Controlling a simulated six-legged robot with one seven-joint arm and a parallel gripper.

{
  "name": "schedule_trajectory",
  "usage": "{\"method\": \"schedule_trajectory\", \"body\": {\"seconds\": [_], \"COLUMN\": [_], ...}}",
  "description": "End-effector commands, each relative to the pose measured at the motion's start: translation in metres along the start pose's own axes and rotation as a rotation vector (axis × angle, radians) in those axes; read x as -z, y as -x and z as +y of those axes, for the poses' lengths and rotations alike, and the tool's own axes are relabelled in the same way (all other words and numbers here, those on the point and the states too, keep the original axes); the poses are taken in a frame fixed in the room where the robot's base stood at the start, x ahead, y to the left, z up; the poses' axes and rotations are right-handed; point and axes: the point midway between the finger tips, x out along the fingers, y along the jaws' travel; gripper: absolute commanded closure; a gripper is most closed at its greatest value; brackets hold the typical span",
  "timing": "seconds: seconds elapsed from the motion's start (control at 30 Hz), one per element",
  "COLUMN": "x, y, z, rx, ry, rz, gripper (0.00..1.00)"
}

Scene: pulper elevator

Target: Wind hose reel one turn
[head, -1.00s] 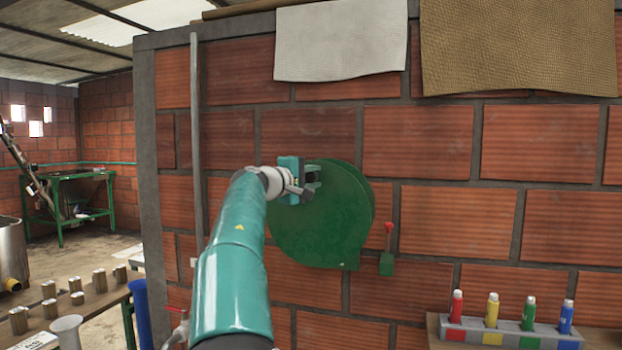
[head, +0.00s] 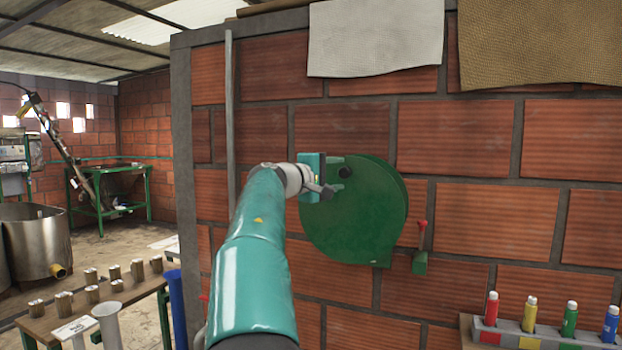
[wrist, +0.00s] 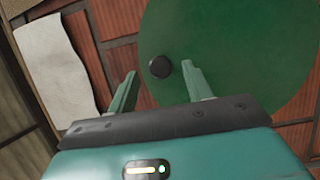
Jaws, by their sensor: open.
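The hose reel (head: 358,222) is a round dark green drum on the brick wall. A small black knob (head: 345,172) sits on its face, near the upper left edge. In the wrist view the green disc (wrist: 235,50) fills the upper right, with the black knob (wrist: 161,67) near its left edge. My gripper (head: 338,178) is open at the reel's upper left. In the wrist view its two fingers (wrist: 160,88) are spread, one on each side of the knob, which shows between and slightly beyond the tips. I cannot tell whether they touch it. No hose is visible.
A small green box with a red-topped lever (head: 420,252) is on the wall right of the reel. A rack of coloured bottles (head: 545,335) stands lower right. White cloth (head: 375,40) and sacking (head: 535,45) hang above.

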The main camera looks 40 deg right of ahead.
Motion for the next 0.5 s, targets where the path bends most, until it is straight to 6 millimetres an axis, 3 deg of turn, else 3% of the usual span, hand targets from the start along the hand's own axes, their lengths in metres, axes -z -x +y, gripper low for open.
{"method": "schedule_trajectory", "body": {"seconds": [0.3, 0.5], "x": [0.001, 0.000], "y": [0.057, 0.084], "z": [0.000, 0.000], "rx": [0.002, 0.002], "ry": [0.000, -0.001], "rz": [0.004, 0.002], "gripper": [0.50, 0.50]}}
